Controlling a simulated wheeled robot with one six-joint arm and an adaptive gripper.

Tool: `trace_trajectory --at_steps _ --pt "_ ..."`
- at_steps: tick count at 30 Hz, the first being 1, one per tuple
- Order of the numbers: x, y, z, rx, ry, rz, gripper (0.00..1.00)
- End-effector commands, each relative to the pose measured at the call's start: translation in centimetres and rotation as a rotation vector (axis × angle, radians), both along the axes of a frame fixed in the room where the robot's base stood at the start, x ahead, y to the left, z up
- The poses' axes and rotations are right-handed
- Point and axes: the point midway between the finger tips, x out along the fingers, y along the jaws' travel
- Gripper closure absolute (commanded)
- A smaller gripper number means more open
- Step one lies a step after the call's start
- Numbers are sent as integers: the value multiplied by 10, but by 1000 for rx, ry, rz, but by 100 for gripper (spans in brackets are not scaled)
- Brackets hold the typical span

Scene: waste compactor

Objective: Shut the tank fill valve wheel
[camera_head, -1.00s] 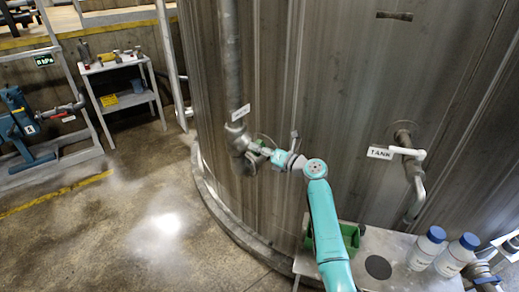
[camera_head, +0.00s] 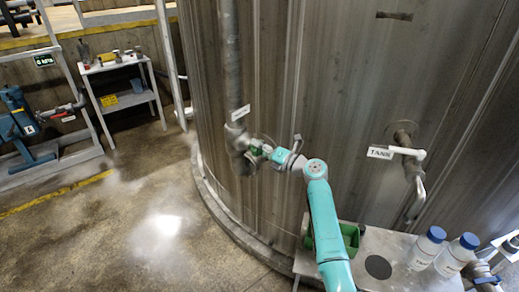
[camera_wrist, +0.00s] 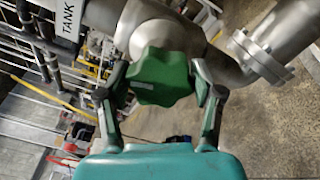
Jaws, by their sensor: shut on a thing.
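The tank fill valve wheel (camera_wrist: 161,76) is a green lobed handwheel on a grey metal valve body. In the wrist view it sits between the two fingers of my gripper (camera_wrist: 162,95), which is shut on it from both sides. In the head view my gripper (camera_head: 262,150) is at the valve at the lower end of the vertical pipe (camera_head: 229,60), against the big tank (camera_head: 330,110). The wheel (camera_head: 256,147) is small and partly hidden by my gripper there. A white label reading TANK (camera_wrist: 69,18) hangs beside the valve in the wrist view.
A metal table (camera_head: 400,280) with a green bin (camera_head: 350,238) and two white bottles with blue caps (camera_head: 427,250) stands at lower right. A side pipe with a white handle (camera_head: 408,152) and TANK label is on the tank.

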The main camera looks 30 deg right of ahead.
Motion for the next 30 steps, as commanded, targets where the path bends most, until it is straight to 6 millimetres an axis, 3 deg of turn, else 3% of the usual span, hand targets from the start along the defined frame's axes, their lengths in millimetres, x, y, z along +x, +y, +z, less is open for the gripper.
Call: trace_trajectory --at_steps 4,5,8,23,30 --pt "0 1 -2 -1 3 2 69" --pt "0 1 -2 -1 3 2 32" --pt "0 1 -2 0 3 1 9" --pt "0 0 -1 -7 -3 1 9" --pt "0 0 0 -121 -61 1 9"
